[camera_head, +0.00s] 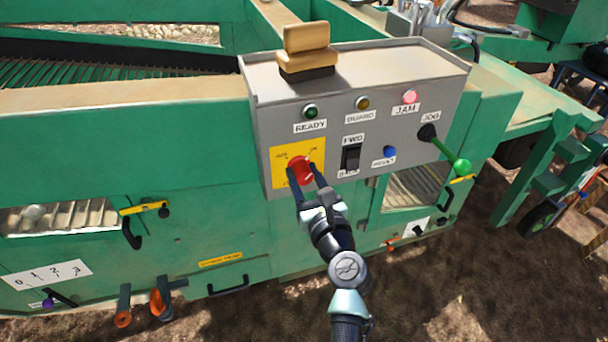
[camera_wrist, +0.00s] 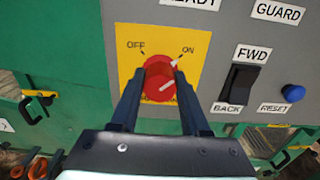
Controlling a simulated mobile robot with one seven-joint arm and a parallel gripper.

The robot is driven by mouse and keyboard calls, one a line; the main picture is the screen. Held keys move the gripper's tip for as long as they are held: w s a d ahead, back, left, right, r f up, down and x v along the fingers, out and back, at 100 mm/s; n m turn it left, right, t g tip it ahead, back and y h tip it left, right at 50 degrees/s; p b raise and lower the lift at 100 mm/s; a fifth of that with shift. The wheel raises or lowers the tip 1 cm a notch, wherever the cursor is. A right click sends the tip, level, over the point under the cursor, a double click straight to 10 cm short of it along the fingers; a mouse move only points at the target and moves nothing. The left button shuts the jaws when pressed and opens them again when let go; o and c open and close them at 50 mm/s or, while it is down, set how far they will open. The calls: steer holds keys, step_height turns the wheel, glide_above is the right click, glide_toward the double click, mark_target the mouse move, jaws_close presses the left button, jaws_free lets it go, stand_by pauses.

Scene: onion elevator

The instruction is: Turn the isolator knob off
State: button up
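The red isolator knob (camera_head: 301,170) sits on a yellow plate (camera_head: 281,158) at the left of the grey control panel. In the wrist view the knob (camera_wrist: 160,80) has a white line that slants up to the right, toward the ON label (camera_wrist: 187,51). The OFF label (camera_wrist: 136,44) is at the upper left of the plate. My gripper (camera_wrist: 157,76) has one dark finger on each side of the knob, with the fingertips reaching its edges. The fingers are apart; whether they press on the knob is not clear.
Right of the knob are a black FWD/BACK rocker switch (camera_head: 351,157), a blue reset button (camera_head: 390,152) and a green-tipped jog lever (camera_head: 462,167). Indicator lamps line the panel's top. A beige block (camera_head: 306,50) stands on the box. Green machine panels lie below.

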jaws_close()
steer(key=shift+n, duration=0.3)
steer(key=n+b, duration=0.1)
steer(key=n, duration=0.2)
steer(key=shift+f, duration=0.1)
steer(key=n+b, duration=0.1)
steer(key=n, duration=0.3)
steer(key=shift+b, duration=0.35)
steer(key=n+b, duration=0.2)
steer(key=n, duration=0.3)
steer(key=shift+f+b, duration=0.1)
steer(key=shift+b, duration=0.2)
steer(key=n+b, duration=0.2)
steer(key=n, duration=0.3)
steer(key=shift+n+b, duration=0.3)
steer(key=o, duration=0.8)
jaws_free()
